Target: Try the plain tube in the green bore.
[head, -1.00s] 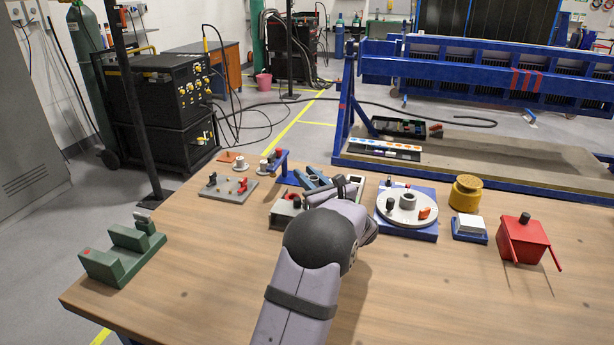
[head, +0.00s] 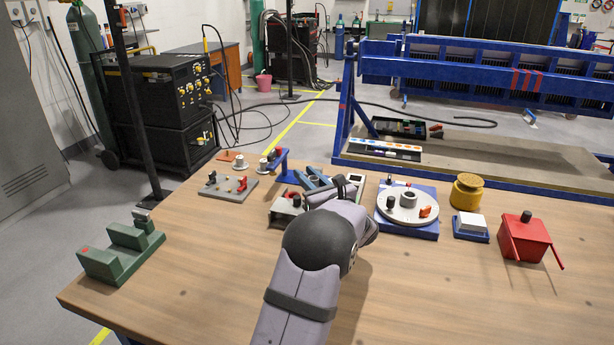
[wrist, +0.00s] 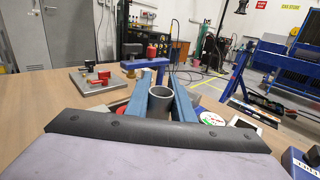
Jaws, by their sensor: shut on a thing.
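My gripper (wrist: 158,78) has two blue fingers, shut on a grey hollow tube (wrist: 160,106) that stands upright between them with its open top showing. In the head view the blue fingers (head: 315,182) point away over the table, and my wrist hides the tube. A greenish-grey block (head: 285,212) with a red ring on it sits just left of my wrist, partly covered. In the wrist view a red, white and green patch (wrist: 211,117) shows right of the right finger. I cannot make out the green bore clearly; the tube's lower end is hidden.
A grey plate with red clamps (head: 228,185) and a blue-armed stand (head: 283,165) lie beyond the fingers. A round dial on a blue base (head: 405,225), a yellow cylinder (head: 466,192), a white-topped block (head: 470,226) and a red box (head: 525,240) stand right. A green cradle (head: 122,252) stands left; the front table is clear.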

